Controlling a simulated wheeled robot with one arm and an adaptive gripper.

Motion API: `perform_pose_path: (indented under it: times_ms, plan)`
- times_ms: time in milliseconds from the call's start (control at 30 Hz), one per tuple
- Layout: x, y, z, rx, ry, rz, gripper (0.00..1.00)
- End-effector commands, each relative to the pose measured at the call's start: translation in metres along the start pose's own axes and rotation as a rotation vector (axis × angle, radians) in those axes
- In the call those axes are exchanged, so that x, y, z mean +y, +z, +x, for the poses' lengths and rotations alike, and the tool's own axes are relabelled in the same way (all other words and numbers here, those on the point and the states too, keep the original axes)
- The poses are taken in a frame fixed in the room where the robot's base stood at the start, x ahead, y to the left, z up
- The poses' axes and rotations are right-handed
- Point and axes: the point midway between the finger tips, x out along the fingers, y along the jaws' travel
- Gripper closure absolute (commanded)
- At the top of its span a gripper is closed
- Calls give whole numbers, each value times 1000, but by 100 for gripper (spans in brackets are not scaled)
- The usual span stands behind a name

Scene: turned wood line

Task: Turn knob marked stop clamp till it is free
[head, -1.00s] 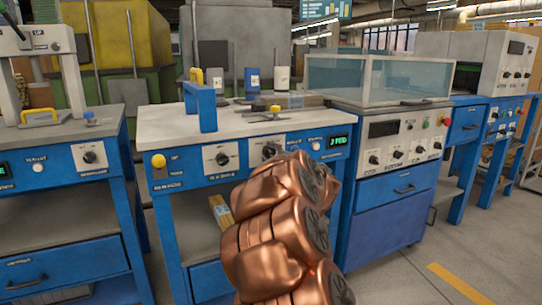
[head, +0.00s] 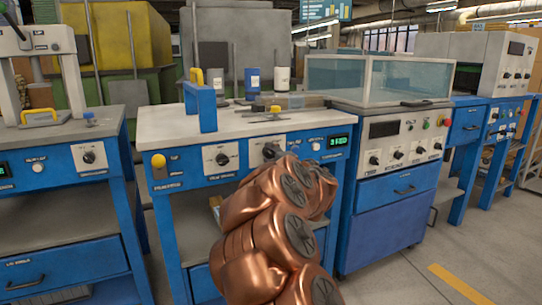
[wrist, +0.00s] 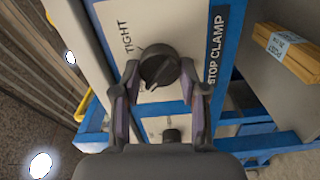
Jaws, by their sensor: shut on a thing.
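The black stop clamp knob (wrist: 160,67) sits on a white plate in the wrist view, with "TIGHT" printed to its left and "STOP CLAMP" on a dark label (wrist: 215,48) to its right. A pale mark shows on the knob's lower edge. My gripper (wrist: 160,85) is shut on the knob, one finger on each side. In the head view my copper arm covers the gripper and part of the panel; the knob (head: 269,151) shows just above the arm.
Another dark knob (wrist: 171,135) lies below in the wrist view. On the same blue bench front are a white-plated knob (head: 222,159), a yellow button (head: 158,160) and a green display (head: 338,141). A blue frame (head: 200,105) stands on the bench top. Open floor lies at the right.

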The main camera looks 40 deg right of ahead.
Motion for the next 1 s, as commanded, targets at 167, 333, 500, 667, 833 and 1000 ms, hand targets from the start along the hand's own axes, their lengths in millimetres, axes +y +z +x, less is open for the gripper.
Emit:
perform_pose_path:
  times_ms: [167,333,500,667,833,1000]
  plan:
    - [-1,-1,0,2,-2,-1,43]
    - [0,0,0,1,-1,0,32]
    - [0,0,0,0,-1,0,32]
    - [0,0,-4,0,-1,0,32]
    - [-1,1,-20,-5,-3,1,32]
    - [0,1,-47,-4,-1,0,32]
